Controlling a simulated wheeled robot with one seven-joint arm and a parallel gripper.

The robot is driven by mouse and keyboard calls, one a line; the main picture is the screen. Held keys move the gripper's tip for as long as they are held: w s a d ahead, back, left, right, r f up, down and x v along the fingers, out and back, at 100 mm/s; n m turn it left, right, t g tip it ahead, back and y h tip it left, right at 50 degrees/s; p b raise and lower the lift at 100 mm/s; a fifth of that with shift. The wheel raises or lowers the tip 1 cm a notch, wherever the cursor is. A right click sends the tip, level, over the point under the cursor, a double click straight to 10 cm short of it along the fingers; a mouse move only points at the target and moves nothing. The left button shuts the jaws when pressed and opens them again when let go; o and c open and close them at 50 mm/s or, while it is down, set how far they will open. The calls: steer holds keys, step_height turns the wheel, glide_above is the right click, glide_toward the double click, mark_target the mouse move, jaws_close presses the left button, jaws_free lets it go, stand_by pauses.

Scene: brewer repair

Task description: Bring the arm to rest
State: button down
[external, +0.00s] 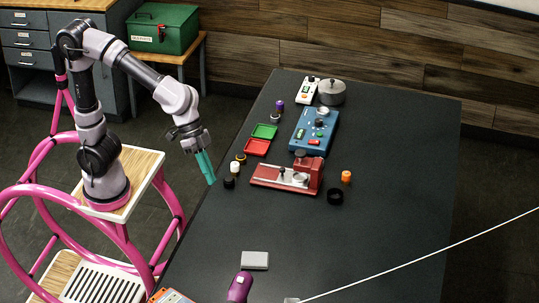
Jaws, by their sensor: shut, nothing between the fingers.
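My gripper (207,168) has teal fingers and hangs pointing down at the left edge of the dark table (400,180). The fingers are together and hold nothing. My arm (178,98) is bent, reaching up from its base and then down toward the table edge. The small black and white pieces beside the red device stand just right of the fingertips, apart from them as far as I can tell.
On the table are a red device (265,177), a blue device (300,131), a green tray (264,131), a red tray (256,147), an orange piece (346,176), a black ring (335,197), a grey pot (332,92) and a grey block (254,260).

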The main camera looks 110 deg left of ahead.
steer(key=s+a+r+t+y, duration=0.1)
steer(key=s+a+y, duration=0.1)
steer(key=s+a, duration=0.5)
steer(key=s+a+r+m+y, duration=0.1)
steer(key=s+a+r+y, duration=0.1)
steer(key=s+a, duration=0.6)
steer(key=s+y, duration=0.1)
steer(key=s, duration=0.4)
steer(key=shift+a+t, duration=0.3)
steer(key=shift+t, duration=0.1)
